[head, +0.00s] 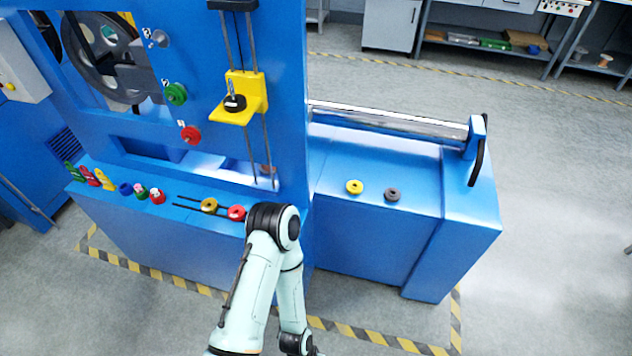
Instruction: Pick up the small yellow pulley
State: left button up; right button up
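A bright yellow pulley (354,187) lies flat on the blue bench at the right, beside a dark grey pulley (392,194). A second, more golden yellow pulley (209,205) lies on the front ledge at the left, beside a red pulley (237,212). I cannot tell from size alone which yellow one is the small one. One of my arms rises at the bottom middle and folds back down. Its far end runs out at the bottom edge, and no gripper fingers show. My other arm is out of view.
The blue machine (285,100) has an upright panel with a green knob (176,94), a red knob (191,135) and a yellow bracket (247,97) on rods. Several small coloured parts stand on the left ledge. A metal roller (390,115) runs behind the right bench (330,175).

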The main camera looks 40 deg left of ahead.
aim_at(354, 187)
jog(key=i+l+u, duration=0.1)
jog(key=u, duration=0.3)
jog(key=i+l+u, duration=0.1)
jog(key=u, duration=0.25)
jog(key=l+u, duration=0.1)
jog(key=u, duration=0.3)
jog(key=i+l+u, duration=0.1)
jog(key=u, duration=0.3)
